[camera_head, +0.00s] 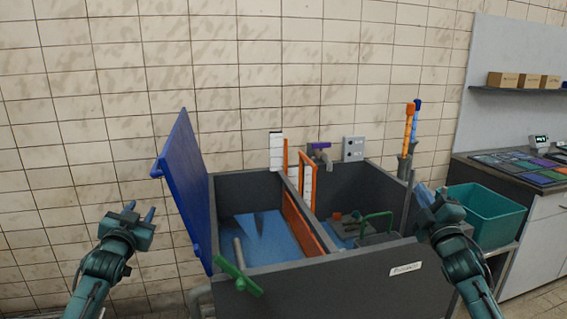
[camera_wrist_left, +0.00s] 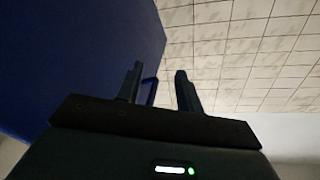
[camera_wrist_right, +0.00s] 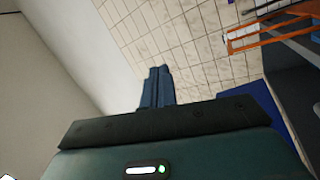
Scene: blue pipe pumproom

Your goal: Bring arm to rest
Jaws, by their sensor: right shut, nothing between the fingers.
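My left gripper (camera_head: 140,212) is left of the dark grey sink unit in the head view, with nothing in it. In the left wrist view its two fingers (camera_wrist_left: 160,88) stand apart, with the blue lid behind them. My right gripper (camera_head: 430,198) is at the right end of the sink unit, in front of the teal bin. In the right wrist view its fingers (camera_wrist_right: 157,88) are together with nothing between them.
A teal bin (camera_head: 490,212) stands right, beside a counter (camera_head: 545,185).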

